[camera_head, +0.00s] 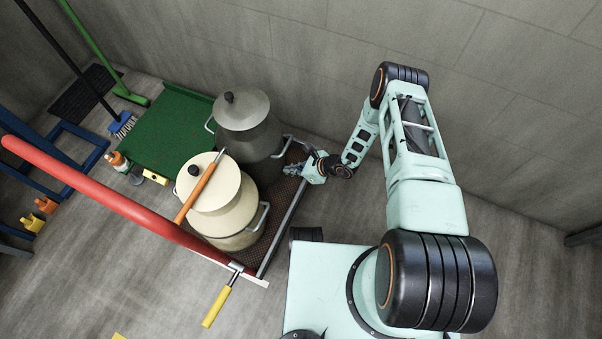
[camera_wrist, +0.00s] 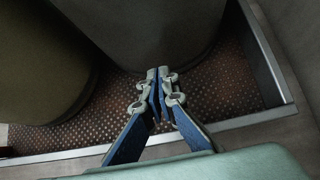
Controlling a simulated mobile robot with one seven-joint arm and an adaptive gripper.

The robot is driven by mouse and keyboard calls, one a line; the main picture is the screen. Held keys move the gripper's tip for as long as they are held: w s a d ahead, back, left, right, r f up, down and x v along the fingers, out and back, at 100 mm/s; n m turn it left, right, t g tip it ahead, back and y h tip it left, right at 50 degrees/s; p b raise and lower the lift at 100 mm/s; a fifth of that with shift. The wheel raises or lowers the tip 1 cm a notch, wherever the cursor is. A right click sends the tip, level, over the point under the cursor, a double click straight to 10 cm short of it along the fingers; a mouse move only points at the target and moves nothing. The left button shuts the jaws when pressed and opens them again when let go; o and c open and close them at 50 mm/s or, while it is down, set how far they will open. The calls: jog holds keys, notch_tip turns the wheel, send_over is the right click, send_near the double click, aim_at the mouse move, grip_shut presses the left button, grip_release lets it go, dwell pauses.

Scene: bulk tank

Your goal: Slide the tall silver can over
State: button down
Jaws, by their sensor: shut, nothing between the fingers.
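The tall silver can (camera_head: 250,135) stands upright at the back of a cart's dark mesh deck, with a lid, a dark knob and side handles. Its lower wall fills the top middle of the wrist view (camera_wrist: 150,30). My gripper (camera_head: 291,171) is to the right of the can, low near its base. In the wrist view my gripper (camera_wrist: 158,72) is shut and empty, its fingertips pointing at the can's lower wall. I cannot tell whether they touch it.
A cream can (camera_head: 236,222) stands in front of the silver one, an orange-handled stick across its lid. The deck (camera_wrist: 215,85) has a raised metal edge. A green platform (camera_head: 165,135) lies left. A red bar (camera_head: 100,195) crosses in front. A wall stands behind.

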jog(key=shift+w+a, duration=0.25)
jog(key=shift+a, duration=0.45)
